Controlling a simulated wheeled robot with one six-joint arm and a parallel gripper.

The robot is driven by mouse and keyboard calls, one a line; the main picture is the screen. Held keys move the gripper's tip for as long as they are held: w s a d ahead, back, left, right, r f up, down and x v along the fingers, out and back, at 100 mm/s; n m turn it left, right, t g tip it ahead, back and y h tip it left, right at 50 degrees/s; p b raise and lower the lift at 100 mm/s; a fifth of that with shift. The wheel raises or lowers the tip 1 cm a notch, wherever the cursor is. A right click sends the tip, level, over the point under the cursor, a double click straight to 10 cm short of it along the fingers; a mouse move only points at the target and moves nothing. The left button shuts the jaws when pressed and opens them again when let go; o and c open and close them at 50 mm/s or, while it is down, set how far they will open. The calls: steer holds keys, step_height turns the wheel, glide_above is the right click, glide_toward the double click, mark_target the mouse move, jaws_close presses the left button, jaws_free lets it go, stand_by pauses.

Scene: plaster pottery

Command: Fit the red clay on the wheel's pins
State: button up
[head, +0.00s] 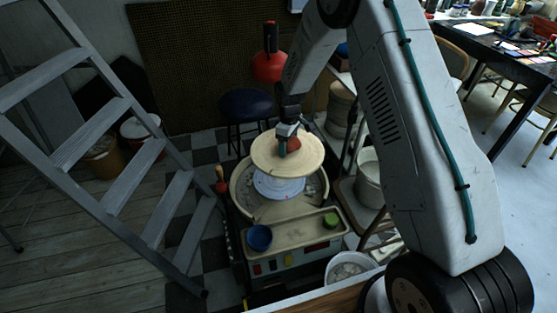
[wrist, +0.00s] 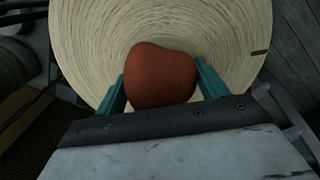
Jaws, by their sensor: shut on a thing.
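The red clay (head: 293,143) sits on a round cream bat (head: 265,158). My gripper (head: 288,146) is shut on the clay from above. In the wrist view the teal fingers of my gripper (wrist: 160,72) flank the red clay (wrist: 160,76), with the bat (wrist: 105,30) filling the view behind it. The bat looks raised above the pale wheel head (head: 280,188) and set slightly toward the back of it. The bat hides the far part of the wheel head. I cannot make out the pins clearly.
The wheel's basin (head: 245,195) surrounds the wheel head. Its front tray (head: 295,232) carries a blue cup (head: 259,238) and a green piece (head: 330,218). A grey ladder (head: 120,105) stands left. A white bucket (head: 368,180) is right, a dark blue stool (head: 247,104) behind.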

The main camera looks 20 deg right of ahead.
steer(key=shift+w+a+f+n, duration=0.3)
steer(key=shift+w+f+n, duration=0.9)
steer(key=shift+f, duration=1.7)
steer(key=shift+w+a+f+n, duration=0.25)
steer(key=shift+w+f+n, duration=0.4)
steer(key=shift+f+n, duration=1.75)
steer(key=shift+w+a+f+n, duration=0.3)
steer(key=shift+w+f+n, duration=0.6)
steer(key=shift+f, duration=2.55)
steer(key=shift+d+f, duration=0.1)
steer(key=shift+f, duration=1)
steer(key=o, duration=1.7)
steer(key=shift+o, duration=0.6)
steer(key=shift+s, duration=0.1)
